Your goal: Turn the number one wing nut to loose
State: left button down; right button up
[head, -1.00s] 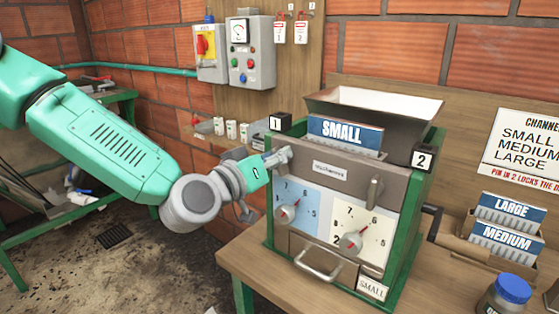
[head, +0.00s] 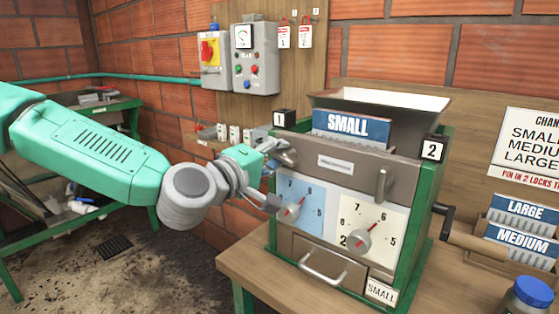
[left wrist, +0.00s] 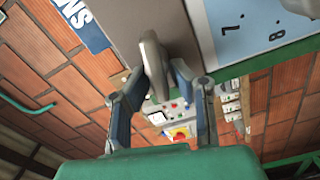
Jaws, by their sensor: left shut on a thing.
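The grey number one wing nut (left wrist: 154,65) stands out from the machine's grey front panel. In the left wrist view it sits between my left fingertips (left wrist: 163,78), which are shut on it. In the head view my left gripper (head: 274,172) is at the panel's upper left, below the black "1" label (head: 285,118). It hides most of that nut there, so the nut's exact angle is hard to read. The number two wing nut (head: 382,184) stands upright at the panel's right, below the "2" label (head: 432,149). My right gripper is not in view.
Below the panel are a blue dial (head: 299,207) and a white dial (head: 366,234), close under my gripper. The "SMALL" plate (head: 347,127) stands above the panel. A crank (head: 455,230) sticks out at the right. Control boxes (head: 251,55) hang on the wall behind.

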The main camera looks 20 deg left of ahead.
pick_arm(q)
jog(key=shift+w+a+f+n+b, duration=0.15)
jog(key=shift+n+b, duration=0.15)
jog(key=shift+n, duration=0.3)
jog(key=shift+s+f+n+b, duration=0.15)
jog(key=shift+n+b, duration=0.15)
jog(key=shift+n, duration=0.3)
jog(key=shift+w, duration=0.1)
jog(key=c, duration=1.5)
grip_release()
jog(key=shift+w, duration=0.1)
jog(key=shift+a, duration=0.1)
jog(key=v, duration=0.7)
jog(key=shift+a+f, duration=0.1)
jog(key=shift+a, duration=0.05)
jog(key=shift+s, duration=0.2)
